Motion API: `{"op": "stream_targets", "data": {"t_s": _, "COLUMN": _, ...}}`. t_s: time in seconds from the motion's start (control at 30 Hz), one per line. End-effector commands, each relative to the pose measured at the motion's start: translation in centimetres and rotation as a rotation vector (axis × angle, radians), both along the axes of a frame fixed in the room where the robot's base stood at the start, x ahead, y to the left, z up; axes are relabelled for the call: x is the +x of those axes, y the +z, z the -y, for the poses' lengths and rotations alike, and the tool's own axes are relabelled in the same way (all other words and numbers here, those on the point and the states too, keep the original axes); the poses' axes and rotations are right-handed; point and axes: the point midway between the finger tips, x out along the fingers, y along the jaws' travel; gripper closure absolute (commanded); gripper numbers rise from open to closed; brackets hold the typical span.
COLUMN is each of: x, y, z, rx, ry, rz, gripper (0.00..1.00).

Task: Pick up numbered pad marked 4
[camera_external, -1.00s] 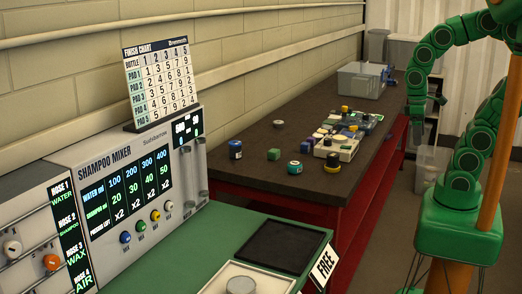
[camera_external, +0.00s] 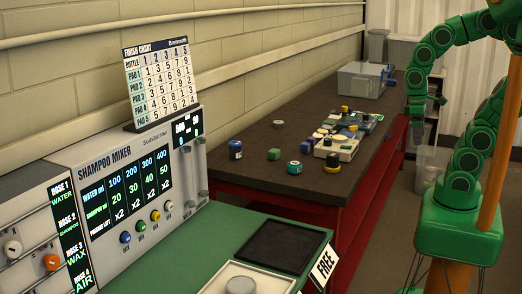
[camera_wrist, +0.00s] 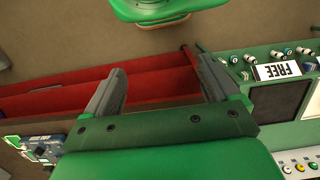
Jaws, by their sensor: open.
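No pad with a readable 4 shows; the markings on the small bench items are too small to read. On the dark bench top stand a blue pot (camera_external: 235,149), a green block (camera_external: 273,154), a small teal-and-white pot (camera_external: 294,168) and a black pot with a yellow band (camera_external: 333,163). My gripper (camera_external: 418,132) hangs at the bench's right edge, well apart from these. In the wrist view my gripper (camera_wrist: 162,82) is open and empty, its two fingers wide apart above the red bench side.
A tray of pads and bottles (camera_external: 338,149) lies mid-bench, with a grey box (camera_external: 362,80) at the back. The shampoo mixer (camera_external: 130,185) and finish chart (camera_external: 160,80) stand left. A black FREE tray (camera_external: 270,247) lies on the green counter. The near bench top is mostly clear.

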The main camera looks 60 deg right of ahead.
Motion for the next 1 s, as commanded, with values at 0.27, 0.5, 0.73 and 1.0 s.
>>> {"op": "stream_targets", "data": {"t_s": 0.27, "x": 0.4, "y": 0.2, "z": -0.1, "rx": 0.003, "ry": -0.012, "rz": 0.001, "gripper": 0.11}}
{"op": "stream_targets", "data": {"t_s": 0.5, "x": 3.5, "y": 0.5, "z": -2.3, "rx": 0.077, "ry": -0.075, "rz": -0.04, "gripper": 0.11}}
{"op": "stream_targets", "data": {"t_s": 0.73, "x": 7.2, "y": 0.7, "z": -4.8, "rx": 0.17, "ry": -0.166, "rz": -0.103, "gripper": 0.11}}
{"op": "stream_targets", "data": {"t_s": 1.0, "x": 11.9, "y": 0.7, "z": -7.1, "rx": 0.275, "ry": -0.29, "rz": -0.181, "gripper": 0.11}}
